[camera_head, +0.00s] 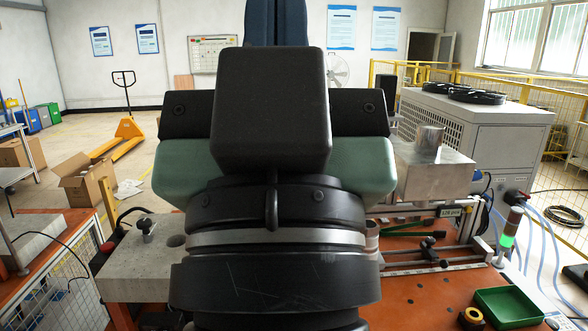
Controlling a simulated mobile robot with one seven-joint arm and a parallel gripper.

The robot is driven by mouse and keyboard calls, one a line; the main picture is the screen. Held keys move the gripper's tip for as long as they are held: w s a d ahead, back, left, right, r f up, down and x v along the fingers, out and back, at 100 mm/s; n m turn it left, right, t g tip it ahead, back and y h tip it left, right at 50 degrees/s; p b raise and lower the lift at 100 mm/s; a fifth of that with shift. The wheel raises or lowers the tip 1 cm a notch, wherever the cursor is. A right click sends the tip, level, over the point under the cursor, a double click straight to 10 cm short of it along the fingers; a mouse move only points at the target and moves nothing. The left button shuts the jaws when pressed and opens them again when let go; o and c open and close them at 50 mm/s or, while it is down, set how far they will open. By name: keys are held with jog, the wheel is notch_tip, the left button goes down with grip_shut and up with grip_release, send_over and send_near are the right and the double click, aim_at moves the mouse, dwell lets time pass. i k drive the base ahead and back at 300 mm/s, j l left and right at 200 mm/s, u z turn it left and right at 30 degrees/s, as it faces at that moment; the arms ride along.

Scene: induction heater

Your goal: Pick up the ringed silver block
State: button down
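A silver metal block (446,178) stands right of centre, behind the orange bench. I see no clear ring marking on either, so I cannot tell for sure which is the ringed silver block. My gripper (275,130) and wrist fill the middle of the view, seen from behind, with black and green parts to both sides. They hide the bench centre and overlap the block's left side in the picture. The fingertips and anything between them are hidden.
A grey slab (130,268) with a small knob lies left of my arm. On the orange bench (410,305) at right are a rail fixture (432,250), a green tray (507,307) and a signal lamp (508,238). A large grey cabinet (495,120) stands behind.

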aim_at(372, 229)
jog(key=i+l+u, duration=0.1)
jog(key=i+l, duration=0.45)
jog(key=l, duration=0.2)
jog(key=i+l+u, duration=0.15)
jog(key=i+l, duration=0.15)
jog(key=i+l+u, duration=0.1)
jog(key=i+l, duration=0.15)
jog(key=l, duration=0.25)
jog(key=i+l+u, duration=0.1)
jog(key=i+l, duration=0.15)
jog(key=l, duration=0.15)
